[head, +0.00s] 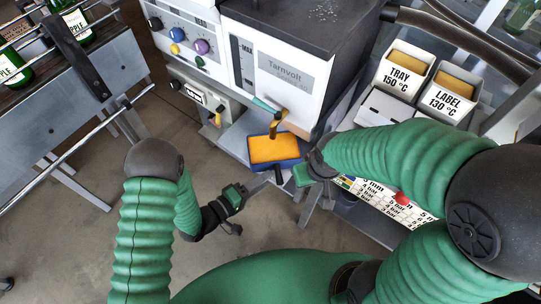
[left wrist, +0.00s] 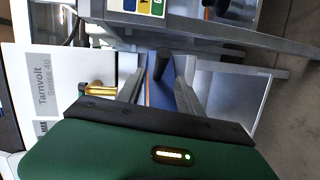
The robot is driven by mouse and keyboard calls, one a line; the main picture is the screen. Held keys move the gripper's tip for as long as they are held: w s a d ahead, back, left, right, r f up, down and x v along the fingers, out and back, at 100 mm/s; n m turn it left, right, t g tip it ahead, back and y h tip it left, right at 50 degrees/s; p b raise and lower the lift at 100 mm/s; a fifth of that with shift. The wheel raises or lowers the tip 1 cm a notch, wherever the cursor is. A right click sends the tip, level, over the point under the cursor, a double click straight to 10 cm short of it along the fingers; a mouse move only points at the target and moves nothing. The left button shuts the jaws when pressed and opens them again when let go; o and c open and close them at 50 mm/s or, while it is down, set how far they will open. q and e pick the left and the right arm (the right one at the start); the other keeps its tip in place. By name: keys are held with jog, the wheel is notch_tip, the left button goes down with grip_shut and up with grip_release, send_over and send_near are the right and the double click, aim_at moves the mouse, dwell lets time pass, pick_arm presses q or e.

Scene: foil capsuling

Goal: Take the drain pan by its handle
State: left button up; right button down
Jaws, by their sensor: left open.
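The drain pan (head: 262,149) is a blue tray filled with orange. It sits under a brass tap (head: 283,115) on the grey shelf of the white machine. Its short dark handle (head: 278,173) points toward me; it also shows in the left wrist view (left wrist: 162,63). My left gripper (head: 268,183) is open and empty, close in front of the handle. In the left wrist view the handle appears between the spread fingers (left wrist: 160,80); contact cannot be told. My right gripper (head: 303,175) is right of the pan, its fingers too hidden to read.
The white Tarnvolt machine (head: 285,75) stands behind the pan. Two labelled bins (head: 405,78) and a lettered panel (head: 385,200) are at the right. A bench with green bottles (head: 75,22) is at the far left. Open floor lies left of my left gripper.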

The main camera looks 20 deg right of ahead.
aim_at(277, 173)
pick_arm(q)
jog(key=x, duration=0.4)
jog(key=s+x, duration=0.1)
jog(key=x, duration=0.2)
jog(key=shift+d+b, duration=0.25)
jog(key=shift+b, duration=0.1)
jog(key=shift+w+a+r, duration=0.1)
jog(key=shift+a, duration=0.75)
jog(key=c, duration=0.4)
jog(key=shift+d, duration=0.2)
jog(key=c, duration=0.5)
jog(key=shift+d, duration=0.25)
grip_shut()
pick_arm(e)
jog(key=shift+s+d+f, duration=0.1)
jog(key=shift+d+f, duration=0.4)
jog(key=shift+d, duration=0.3)
pick_arm(q)
jog(key=shift+a, duration=0.25)
pick_arm(e)
jog(key=shift+a, duration=0.1)
